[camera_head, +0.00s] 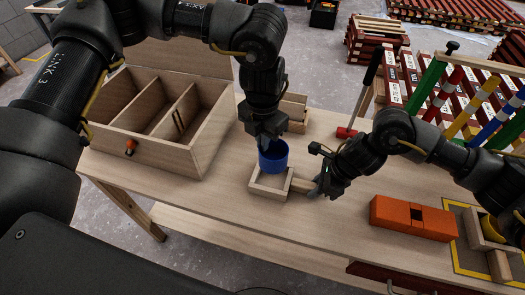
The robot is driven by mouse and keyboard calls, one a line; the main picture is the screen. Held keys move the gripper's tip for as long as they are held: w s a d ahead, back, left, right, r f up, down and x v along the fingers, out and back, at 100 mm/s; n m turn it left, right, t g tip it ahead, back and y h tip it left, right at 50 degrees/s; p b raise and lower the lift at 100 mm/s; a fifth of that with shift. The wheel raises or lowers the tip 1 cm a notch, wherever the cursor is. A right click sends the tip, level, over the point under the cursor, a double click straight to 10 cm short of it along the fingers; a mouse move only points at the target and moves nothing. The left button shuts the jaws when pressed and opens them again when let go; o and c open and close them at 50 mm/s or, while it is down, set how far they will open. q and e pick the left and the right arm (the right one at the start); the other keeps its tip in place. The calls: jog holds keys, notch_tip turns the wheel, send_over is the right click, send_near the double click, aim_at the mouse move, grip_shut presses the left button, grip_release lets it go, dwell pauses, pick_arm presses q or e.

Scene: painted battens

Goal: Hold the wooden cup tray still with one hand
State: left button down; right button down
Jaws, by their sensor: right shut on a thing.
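The small wooden cup tray (257,189) lies on the workbench near the middle of the view. A blue cup (274,157) is upright at the tray's back part; whether it rests on the tray floor I cannot tell. My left gripper (267,142) points down at the cup's rim from above, and its fingertips are hard to make out. My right gripper (312,187) comes in from the right and is shut on the tray's right end. Its fingers partly hide that end.
A wooden compartment box (155,148) with a raised lid stands at left. A small wooden holder (294,112) is behind the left gripper. An orange block (412,218) lies at right, beside a yellow-outlined area (459,255). The front bench is clear.

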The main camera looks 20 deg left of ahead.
dwell(0.3)
jog(key=c, duration=1.1)
grip_release()
jog(key=v, duration=1.2)
